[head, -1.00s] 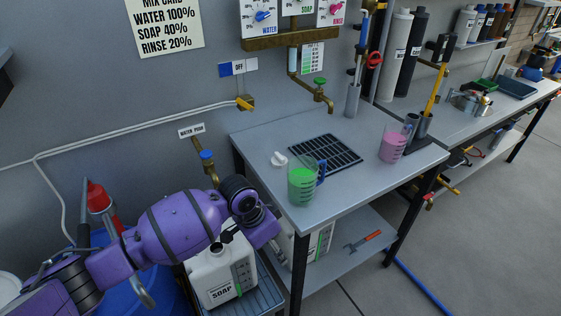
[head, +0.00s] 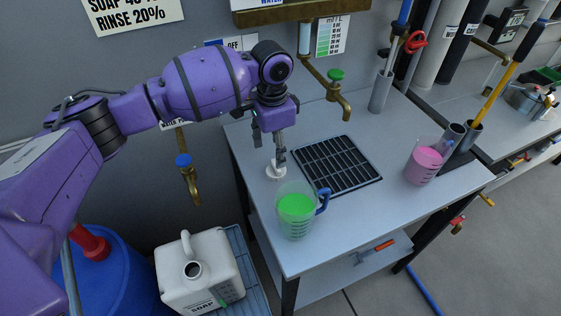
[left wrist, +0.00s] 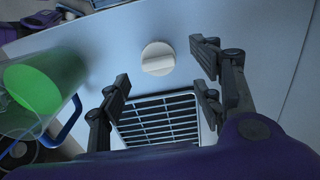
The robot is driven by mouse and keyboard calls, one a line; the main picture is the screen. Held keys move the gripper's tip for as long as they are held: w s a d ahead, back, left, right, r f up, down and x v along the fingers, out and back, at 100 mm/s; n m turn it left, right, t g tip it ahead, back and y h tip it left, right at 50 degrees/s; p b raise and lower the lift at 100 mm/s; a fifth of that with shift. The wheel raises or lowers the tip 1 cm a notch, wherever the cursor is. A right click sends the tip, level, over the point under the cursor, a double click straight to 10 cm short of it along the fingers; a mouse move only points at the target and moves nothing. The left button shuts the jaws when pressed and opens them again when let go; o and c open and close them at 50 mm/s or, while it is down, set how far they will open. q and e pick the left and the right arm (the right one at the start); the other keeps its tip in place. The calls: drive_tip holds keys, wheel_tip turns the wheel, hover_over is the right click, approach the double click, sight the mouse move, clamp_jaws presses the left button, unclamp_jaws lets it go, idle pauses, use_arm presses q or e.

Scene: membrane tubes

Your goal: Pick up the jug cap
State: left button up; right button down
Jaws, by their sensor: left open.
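The jug cap (head: 275,171) is a small white disc with a raised grip bar. It lies on the grey worktable, left of the black drain grate; in the left wrist view the cap (left wrist: 157,58) is in plain sight. My left gripper (head: 280,151) points down just above the cap. Its fingers (left wrist: 161,68) are spread wide and empty, with the cap near the gap between their tips. The white soap jug (head: 198,272) stands uncapped below and left of the table, its round mouth showing. My right gripper is out of view.
A clear jug of green liquid (head: 296,212) stands close in front of the cap. A pink-filled jug (head: 424,164) is farther right. The drain grate (head: 337,164) lies flat beside the cap. A brass tap (head: 338,98) hangs from the wall behind.

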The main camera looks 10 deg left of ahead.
sight(276, 169)
use_arm(q)
drive_tip(key=shift+s+f, duration=0.15)
drive_tip(key=shift+f, duration=0.4)
drive_tip(key=shift+s+f, duration=0.15)
drive_tip(key=shift+f, duration=0.4)
drive_tip(key=f, duration=0.4)
drive_tip(key=shift+d+f, duration=0.2)
drive_tip(key=shift+d, duration=0.2)
drive_tip(key=shift+f, duration=0.15)
drive_tip(key=shift+w, duration=0.1)
drive_tip(key=c, duration=0.7)
drive_tip(key=shift+c, duration=0.9)
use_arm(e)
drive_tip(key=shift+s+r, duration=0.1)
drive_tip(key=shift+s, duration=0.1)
